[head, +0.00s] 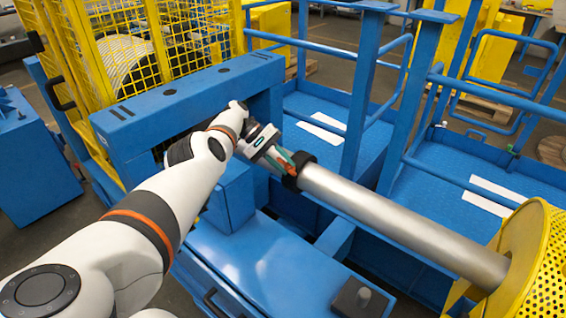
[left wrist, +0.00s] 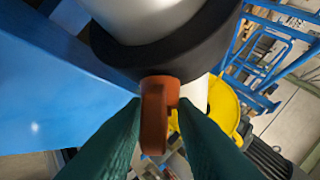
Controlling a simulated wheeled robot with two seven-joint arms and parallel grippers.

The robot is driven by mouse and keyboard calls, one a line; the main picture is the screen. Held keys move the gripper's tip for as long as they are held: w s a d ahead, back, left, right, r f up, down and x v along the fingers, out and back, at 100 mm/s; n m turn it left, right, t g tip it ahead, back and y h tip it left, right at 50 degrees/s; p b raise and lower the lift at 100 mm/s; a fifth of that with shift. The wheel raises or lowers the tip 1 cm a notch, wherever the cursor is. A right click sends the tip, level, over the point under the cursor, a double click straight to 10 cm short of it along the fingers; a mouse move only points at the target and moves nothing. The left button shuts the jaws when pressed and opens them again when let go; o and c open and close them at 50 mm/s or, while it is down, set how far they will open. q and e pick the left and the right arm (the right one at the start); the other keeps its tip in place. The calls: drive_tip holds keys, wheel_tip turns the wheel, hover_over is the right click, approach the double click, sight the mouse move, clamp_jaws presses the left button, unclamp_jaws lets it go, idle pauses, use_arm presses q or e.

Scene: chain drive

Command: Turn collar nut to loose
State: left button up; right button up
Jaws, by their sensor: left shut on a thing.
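The collar nut (head: 301,172) is a black ring around the end of a thick steel shaft (head: 400,228). In the left wrist view the black collar (left wrist: 165,62) shows large, with an orange tab (left wrist: 153,122) sticking out toward the camera. My left gripper (head: 285,163) is at the collar's upper left side in the head view. Its green fingers are shut on the orange tab, one on each side. The head view shows only a small bit of the tab between the fingers. Any loose or tight marking cannot be seen. My right gripper is not in view.
A blue beam frame (head: 190,95) stands behind my left arm, with a yellow mesh guard (head: 195,40) beyond it. A yellow perforated guard (head: 535,265) surrounds the shaft's far right end. Blue railings (head: 365,85) and blue platforms lie behind the shaft.

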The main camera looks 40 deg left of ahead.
use_arm(q)
drive_tip(key=shift+f, duration=0.2)
drive_tip(key=o, duration=0.7)
drive_tip(key=shift+c, duration=0.2)
drive_tip(key=shift+o, duration=0.5)
drive_tip(key=shift+w, duration=0.1)
drive_tip(key=shift+r, duration=0.1)
